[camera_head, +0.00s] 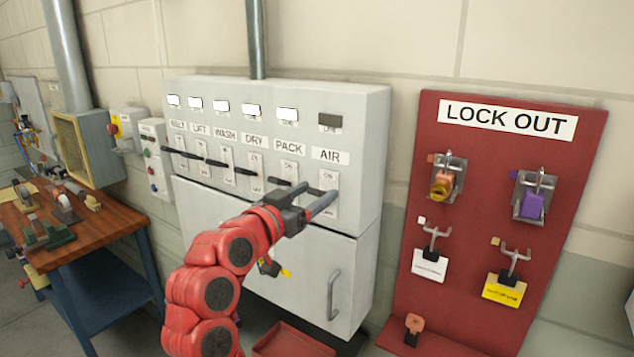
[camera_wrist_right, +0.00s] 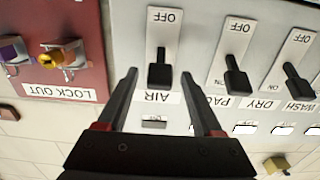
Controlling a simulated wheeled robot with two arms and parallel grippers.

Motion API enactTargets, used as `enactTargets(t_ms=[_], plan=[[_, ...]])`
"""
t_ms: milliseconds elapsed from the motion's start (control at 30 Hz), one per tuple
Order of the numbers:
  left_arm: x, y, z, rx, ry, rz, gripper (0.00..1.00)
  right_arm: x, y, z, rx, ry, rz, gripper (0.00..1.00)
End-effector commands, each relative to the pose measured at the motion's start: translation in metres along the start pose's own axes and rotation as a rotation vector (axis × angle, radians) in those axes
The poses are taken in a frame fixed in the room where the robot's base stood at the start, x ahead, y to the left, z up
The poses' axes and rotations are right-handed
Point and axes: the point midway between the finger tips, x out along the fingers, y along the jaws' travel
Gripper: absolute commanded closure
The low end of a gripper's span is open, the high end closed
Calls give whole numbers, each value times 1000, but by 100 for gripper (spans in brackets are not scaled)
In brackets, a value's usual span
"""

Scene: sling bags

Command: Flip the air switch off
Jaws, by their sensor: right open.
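The air switch (camera_head: 328,178) is a white plate with a dark lever at the right end of the switch row, under the AIR label. In the right wrist view, which is upside down, the air switch (camera_wrist_right: 160,68) has its black lever at the end nearest the AIR label, away from the OFF mark. My right gripper (camera_head: 319,191) is open in front of the switch. In the wrist view its fingers (camera_wrist_right: 158,76) are on either side of the lever, with gaps showing. Contact cannot be told. My left gripper is not in view.
The grey panel (camera_head: 365,130) holds several other switches left of AIR. The lamp above AIR (camera_head: 329,121) is dark; the others are white. A red LOCK OUT board (camera_head: 470,210) with hooks and tags stands right. A wooden workbench (camera_head: 115,210) is left. A red tray (camera_head: 292,340) is below.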

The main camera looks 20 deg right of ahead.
Motion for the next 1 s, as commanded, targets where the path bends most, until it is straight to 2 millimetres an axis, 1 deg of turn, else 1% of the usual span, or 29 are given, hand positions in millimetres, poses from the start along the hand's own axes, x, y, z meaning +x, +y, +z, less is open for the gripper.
enactTargets(t_ms=[33,100,200,433,467,500,567,600,767,800,833,1000], plan=[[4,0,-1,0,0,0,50,6,1,-2,-1,-1,2,32],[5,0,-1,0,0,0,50,11,0,-1,-1,-2,1,32],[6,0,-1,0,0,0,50,15,0,0,-1,-2,0,32],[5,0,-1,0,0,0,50,15,0,1,0,-1,-1,32],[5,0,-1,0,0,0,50,15,0,1,0,-1,-1,34],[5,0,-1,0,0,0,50,15,0,0,0,-1,-1,42],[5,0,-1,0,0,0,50,15,0,0,0,-1,-1,52],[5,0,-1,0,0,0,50,15,0,0,0,-1,-1,60],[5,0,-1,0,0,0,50,15,0,0,0,-1,-1,88],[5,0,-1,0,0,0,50,15,0,0,0,-1,-1,96],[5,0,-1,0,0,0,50,15,0,0,0,-1,-1,100],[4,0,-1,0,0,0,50,15,0,1,0,0,-1,100]])
